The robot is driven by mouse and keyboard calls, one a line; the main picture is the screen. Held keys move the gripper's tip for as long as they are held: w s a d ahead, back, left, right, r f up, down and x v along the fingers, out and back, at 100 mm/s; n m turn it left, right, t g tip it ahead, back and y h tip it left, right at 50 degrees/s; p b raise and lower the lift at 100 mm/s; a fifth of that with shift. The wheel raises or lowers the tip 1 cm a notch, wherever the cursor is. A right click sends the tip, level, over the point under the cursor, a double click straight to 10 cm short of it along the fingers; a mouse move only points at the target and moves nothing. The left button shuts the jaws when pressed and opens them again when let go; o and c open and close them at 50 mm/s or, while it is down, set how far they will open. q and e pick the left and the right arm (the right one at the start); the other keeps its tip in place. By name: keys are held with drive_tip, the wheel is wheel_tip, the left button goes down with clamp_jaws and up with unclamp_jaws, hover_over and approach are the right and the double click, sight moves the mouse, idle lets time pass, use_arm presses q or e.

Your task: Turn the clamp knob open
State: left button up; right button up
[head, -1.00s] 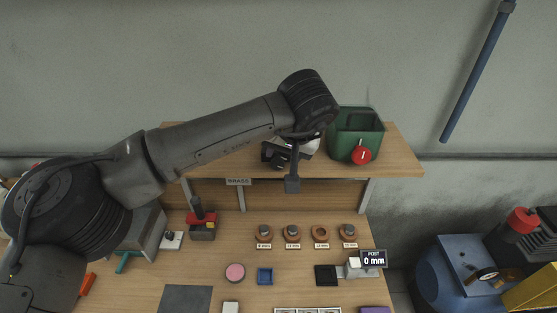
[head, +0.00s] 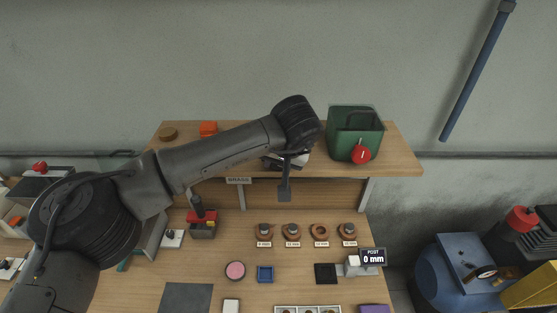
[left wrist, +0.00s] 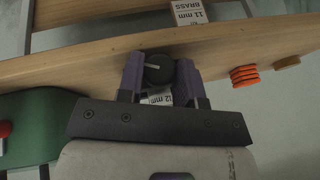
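A round black knob (left wrist: 158,68) with a white line on its face shows in the left wrist view, close to the shelf edge. My left gripper (left wrist: 160,76) has its two purple-grey fingers apart, one on each side of the knob. They are very close to its rim; contact is not clear. A white 12 mm label (left wrist: 157,99) shows between the fingers below the knob. In the head view, my left gripper (head: 292,161) is at the shelf, mostly hidden by my wrist, and the knob cannot be made out there. My right gripper is out of view.
The wooden shelf (head: 400,163) carries a green bin (head: 345,120) with a red round part, right of my gripper. An orange stack (head: 208,129) and a brown disc (head: 168,133) stand at its left. Several ring posts and small trays occupy the bench below.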

use_arm(q)
drive_tip(key=c, duration=0.4)
drive_tip(key=shift+a+f+h+b, duration=0.15)
drive_tip(key=shift+h+b, duration=0.2)
drive_tip(key=shift+h, duration=0.35)
drive_tip(key=shift+n+h, duration=0.3)
drive_tip(key=shift+h, duration=0.3)
drive_tip(key=shift+r, duration=0.2)
drive_tip(key=o, duration=0.6)
drive_tip(key=shift+o, duration=0.2)
drive_tip(key=shift+r, duration=0.1)
drive_tip(key=b+v, duration=0.1)
drive_tip(key=v, duration=1.2)
drive_tip(key=shift+s+r, duration=0.2)
drive_tip(key=shift+r, duration=0.05)
drive_tip(key=shift+o, duration=0.3)
